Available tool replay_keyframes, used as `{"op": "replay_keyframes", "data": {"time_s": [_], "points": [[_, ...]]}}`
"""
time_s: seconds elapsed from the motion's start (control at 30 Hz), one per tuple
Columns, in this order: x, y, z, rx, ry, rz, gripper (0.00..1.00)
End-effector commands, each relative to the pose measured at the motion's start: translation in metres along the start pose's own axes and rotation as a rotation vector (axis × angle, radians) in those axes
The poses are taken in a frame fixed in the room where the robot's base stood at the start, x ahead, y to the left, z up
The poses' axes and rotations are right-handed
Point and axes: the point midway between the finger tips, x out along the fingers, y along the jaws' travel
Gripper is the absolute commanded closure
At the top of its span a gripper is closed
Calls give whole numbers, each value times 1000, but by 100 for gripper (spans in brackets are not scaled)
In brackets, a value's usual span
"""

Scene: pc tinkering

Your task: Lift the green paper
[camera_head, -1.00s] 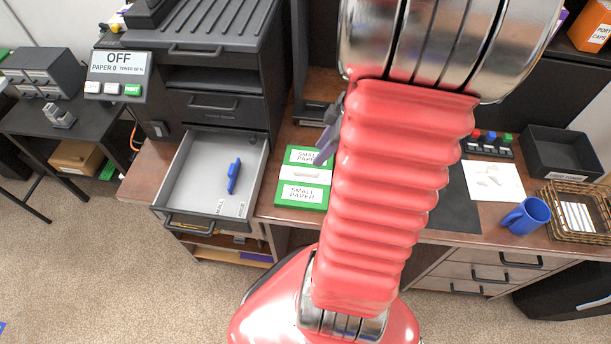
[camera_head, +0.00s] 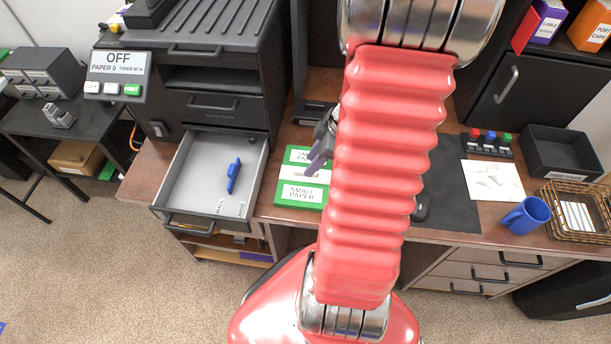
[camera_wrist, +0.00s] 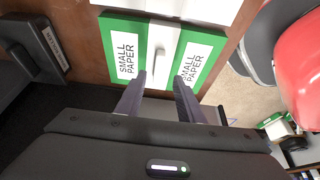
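The green paper (camera_head: 303,194) is a green pack with white "SMALL PAPER" labels and a white band across its middle. It lies flat on the wooden desk, right of the open printer drawer, partly hidden by my arm and gripper in the head view. It also shows at the top of the wrist view (camera_wrist: 109,49). My gripper (camera_head: 314,164) is over the right side of the pack. In the wrist view my gripper (camera_wrist: 159,92) has its two fingers apart, pointing at the pack's white middle band, with nothing between them.
The open printer drawer (camera_head: 205,190) holds a blue object (camera_head: 233,176). The printer's screen (camera_head: 118,63) reads OFF.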

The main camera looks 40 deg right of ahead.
Motion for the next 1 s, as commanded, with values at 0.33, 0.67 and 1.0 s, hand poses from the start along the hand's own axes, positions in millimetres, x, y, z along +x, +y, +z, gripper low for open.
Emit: {"op": "replay_keyframes", "data": {"time_s": [0.33,0.67,1.0], "points": [[36,4,2,0,0,-3,66],[42,4,2,-1,-1,-1,66],[42,4,2,0,-1,-1,66]]}}
